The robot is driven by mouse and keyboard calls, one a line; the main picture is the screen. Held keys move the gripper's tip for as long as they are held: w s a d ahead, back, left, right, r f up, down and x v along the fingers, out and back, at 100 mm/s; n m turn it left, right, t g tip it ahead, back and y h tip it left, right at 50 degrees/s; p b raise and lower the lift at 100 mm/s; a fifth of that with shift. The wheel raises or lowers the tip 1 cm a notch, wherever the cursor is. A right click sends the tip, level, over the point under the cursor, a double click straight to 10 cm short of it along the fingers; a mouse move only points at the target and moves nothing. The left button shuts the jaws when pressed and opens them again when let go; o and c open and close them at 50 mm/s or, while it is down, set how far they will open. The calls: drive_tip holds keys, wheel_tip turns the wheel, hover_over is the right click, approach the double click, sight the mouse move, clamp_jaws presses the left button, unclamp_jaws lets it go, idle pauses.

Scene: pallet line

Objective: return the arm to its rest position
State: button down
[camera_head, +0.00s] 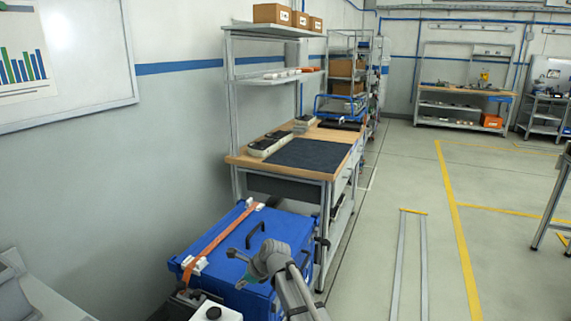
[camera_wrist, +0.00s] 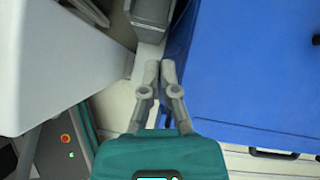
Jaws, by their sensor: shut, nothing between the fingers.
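My gripper (camera_wrist: 159,72) shows in the wrist view with its two grey fingertips close together and nothing between them. It points down beside a blue case (camera_wrist: 240,75), whose edge is just right of the fingers. In the head view my grey arm reaches over the front of the same blue case (camera_head: 222,240). The fingers are too small to make out clearly there.
An orange strap (camera_head: 222,235) crosses the blue case lid. A workbench (camera_head: 345,134) with a dark mat stands behind it. A whiteboard (camera_head: 95,60) hangs on the left wall. Open floor (camera_head: 415,180) with yellow lines lies to the right.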

drive_tip(key=s+d+f+n+g+h, duration=0.15)
drive_tip(key=s+d+n, duration=0.4)
drive_tip(key=d, duration=0.55)
drive_tip(key=s+d+f+n+h, duration=0.1)
drive_tip(key=s+d+n+h, duration=0.2)
drive_tip(key=s+d+n, duration=0.5)
drive_tip(key=s+d+f+n+g+h, duration=0.1)
drive_tip(key=s+d+n+h, duration=0.35)
drive_tip(key=d, duration=0.85)
wheel_tip(320, 180, up, 17)
drive_tip(key=w+n+y+p, duration=0.1)
drive_tip(key=w+p, duration=0.1)
drive_tip(key=p, duration=1.5)
drive_tip(key=shift+f+y, duration=0.15)
drive_tip(key=shift+y, duration=0.15)
